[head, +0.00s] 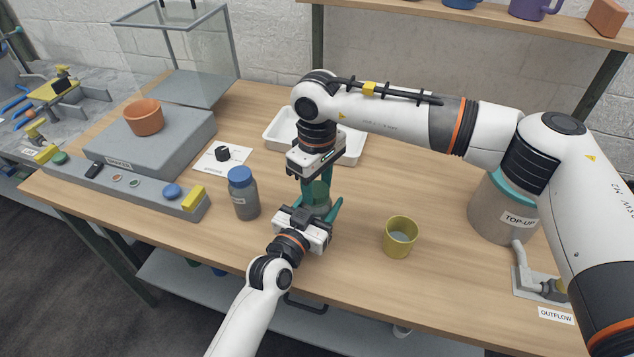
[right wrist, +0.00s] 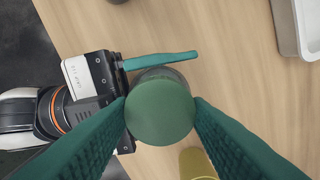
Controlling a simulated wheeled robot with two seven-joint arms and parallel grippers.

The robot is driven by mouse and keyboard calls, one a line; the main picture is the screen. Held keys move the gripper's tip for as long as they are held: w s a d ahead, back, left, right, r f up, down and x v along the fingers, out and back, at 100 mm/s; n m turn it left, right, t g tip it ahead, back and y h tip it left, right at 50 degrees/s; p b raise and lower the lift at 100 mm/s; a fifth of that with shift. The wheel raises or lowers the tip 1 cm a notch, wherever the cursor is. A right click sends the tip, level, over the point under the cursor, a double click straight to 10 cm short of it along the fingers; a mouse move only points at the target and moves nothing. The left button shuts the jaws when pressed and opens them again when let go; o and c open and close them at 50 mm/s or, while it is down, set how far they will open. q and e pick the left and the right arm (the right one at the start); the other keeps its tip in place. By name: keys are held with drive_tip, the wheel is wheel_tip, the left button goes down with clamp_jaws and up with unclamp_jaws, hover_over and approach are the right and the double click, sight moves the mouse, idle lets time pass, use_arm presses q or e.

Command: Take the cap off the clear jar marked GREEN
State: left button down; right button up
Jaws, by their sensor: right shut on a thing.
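The clear jar (head: 318,207) stands on the table, mostly hidden by my grippers; no label on it is readable. Its round green cap (right wrist: 160,111) shows from above in the right wrist view, with a rim of the clear jar (right wrist: 163,74) behind it. My right gripper (head: 317,186) points down from above, its green fingers shut on the cap from both sides. My left gripper (head: 318,212) reaches in low from the front. One of its fingers (right wrist: 160,60) lies along the jar's side; the other is hidden, so its grip is unclear.
A grey bottle with blue cap (head: 243,193) stands close left of the jar. A yellow cup (head: 400,237) stands to the right. A white tray (head: 351,156) lies behind. A TOP-UP container (head: 497,212) stands further right. A grey console (head: 130,187) is at left.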

sight(317, 189)
drive_tip(key=shift+r, duration=0.1)
drive_tip(key=shift+r, duration=1)
drive_tip(key=shift+r, duration=2)
use_arm(q)
drive_tip(key=shift+c, duration=2)
unclamp_jaws()
